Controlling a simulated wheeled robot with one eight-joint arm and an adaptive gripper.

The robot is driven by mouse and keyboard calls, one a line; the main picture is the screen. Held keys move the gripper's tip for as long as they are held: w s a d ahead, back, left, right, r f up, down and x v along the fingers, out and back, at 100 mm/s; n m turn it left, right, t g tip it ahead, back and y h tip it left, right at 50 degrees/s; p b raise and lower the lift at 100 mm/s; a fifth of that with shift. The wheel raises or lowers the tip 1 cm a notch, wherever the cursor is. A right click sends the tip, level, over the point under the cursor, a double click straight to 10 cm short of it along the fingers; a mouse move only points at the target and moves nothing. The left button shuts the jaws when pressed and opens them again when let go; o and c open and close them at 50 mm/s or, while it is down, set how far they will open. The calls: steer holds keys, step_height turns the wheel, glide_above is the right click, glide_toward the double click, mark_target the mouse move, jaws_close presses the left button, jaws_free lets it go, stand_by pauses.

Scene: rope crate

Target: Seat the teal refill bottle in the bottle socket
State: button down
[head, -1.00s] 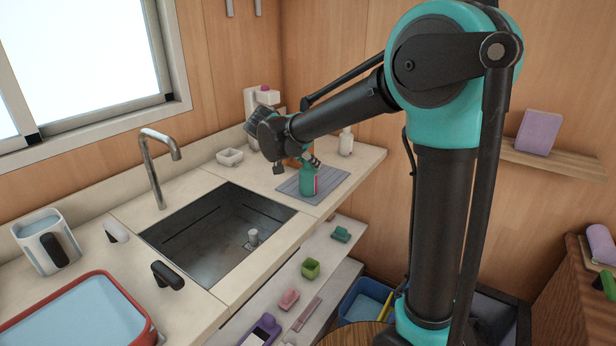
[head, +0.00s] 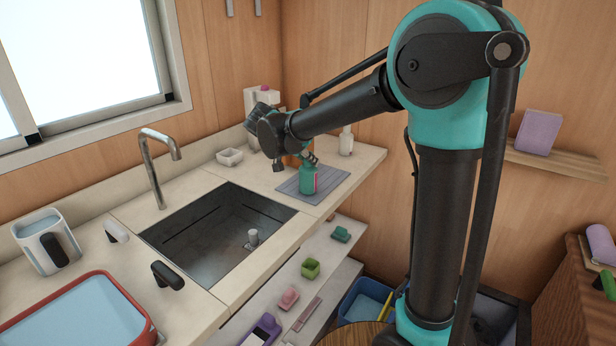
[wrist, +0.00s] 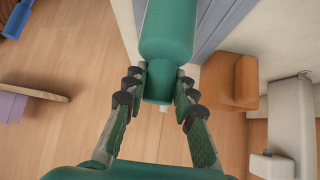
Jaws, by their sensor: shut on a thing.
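The teal refill bottle (head: 308,179) is upright over the grey ribbed mat (head: 334,181) at the right end of the counter. A red patch shows on its side. I cannot tell whether its base touches the mat. My gripper (head: 312,160) is at the top of the bottle. In the wrist view the fingers of my gripper (wrist: 159,86) are shut on the narrow neck of the bottle (wrist: 167,30), one on each side. I cannot make out the bottle socket for certain; my arm covers part of the counter behind the bottle.
An orange-brown block (wrist: 236,80) is close to my gripper. A white pump bottle (head: 346,141) stands behind the mat. A white dispenser-like thing with a pink top (head: 262,98) is at the back corner. The sink (head: 215,235) opens left of the mat.

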steer(key=shift+r, duration=3.15)
steer(key=w+a+f+n+y, duration=0.1)
steer(key=w+a, duration=0.3)
steer(key=a, duration=0.5)
steer(key=w+a+f+n+t+y, duration=0.1)
steer(key=w+a+n+y, duration=0.1)
steer(key=a, duration=0.7)
steer(key=w+a+f+n+t+y, duration=0.1)
steer(key=w+a+n, duration=0.3)
steer(key=a, duration=0.5)
steer(key=w+y, duration=0.1)
steer(key=w, duration=0.1)
steer(key=shift+w, duration=0.35)
steer(key=w+a, duration=0.5)
steer(key=w, duration=0.5)
steer(key=shift+w, duration=0.4)
steer(key=shift+a, duration=0.1)
